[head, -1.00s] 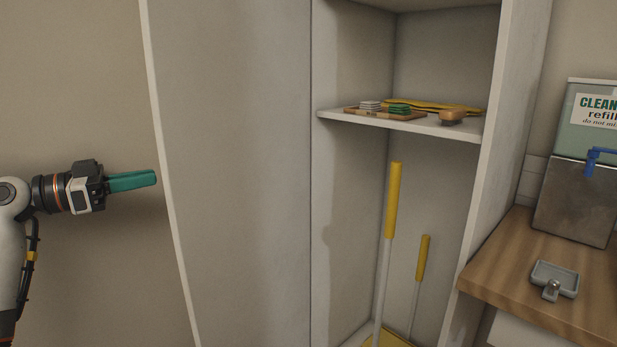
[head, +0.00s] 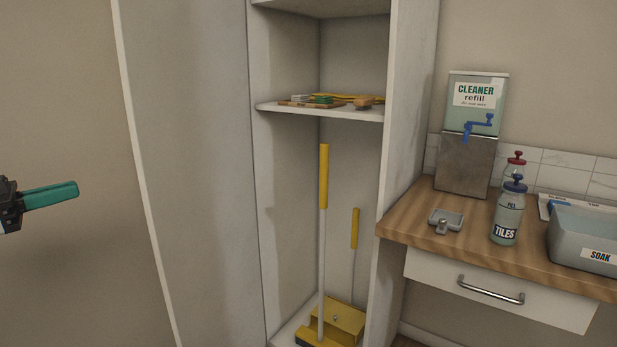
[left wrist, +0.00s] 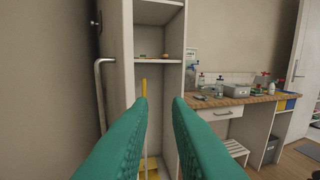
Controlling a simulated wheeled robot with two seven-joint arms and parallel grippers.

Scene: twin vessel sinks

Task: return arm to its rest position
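My left gripper (head: 76,190) reaches in from the left edge in the head view, with teal fingers pointing right. It is in the air left of the open cabinet door's edge. In the left wrist view its two fingers (left wrist: 160,100) stand apart with a clear gap and nothing between them, so it is open and empty. The cabinet and the counter show beyond the fingers. My right gripper is not in view.
The cabinet door (head: 190,170) stands open. A shelf (head: 345,114) holds pads and a brush; a yellow-handled broom (head: 324,180) and dustpan (head: 340,318) stand below. The wooden counter (head: 405,225) bears a cleaner dispenser (head: 466,165), bottles (head: 508,215) and a soak tub (head: 585,235).

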